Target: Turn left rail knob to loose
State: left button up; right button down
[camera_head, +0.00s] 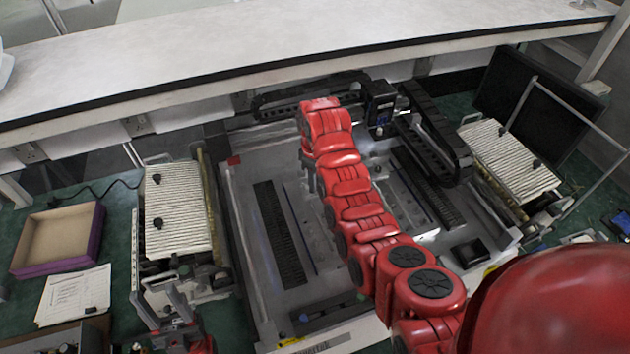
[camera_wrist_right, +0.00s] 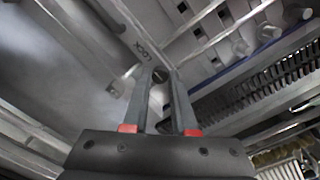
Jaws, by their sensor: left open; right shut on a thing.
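My right gripper (camera_wrist_right: 158,76) shows in the right wrist view with its fingertips closed around a small dark knob (camera_wrist_right: 160,75). The fingers hide most of the knob, so its turn position is not clear. The word LOCK is printed on the grey plate (camera_wrist_right: 120,48) beside the fingertips. My left gripper (camera_head: 154,293) is open and empty at the lower left, in front of the left ribbed rack.
Ribbed racks stand left (camera_head: 175,210) and right (camera_head: 510,155) of the deck. A black gantry (camera_head: 432,135) is right of my arm. A white shelf (camera_head: 220,50) overhangs the back. An open box (camera_head: 55,240) and papers (camera_head: 72,295) lie at the left.

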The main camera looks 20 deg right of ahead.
jog(key=c, duration=0.7)
grip_release()
notch_tip(320, 180, up, 7)
jog(key=p, duration=0.5)
jog(key=shift+d, duration=0.1)
notch_tip(320, 180, up, 10)
jog(key=shift+r+b, duration=0.15)
jog(key=shift+b, duration=0.2)
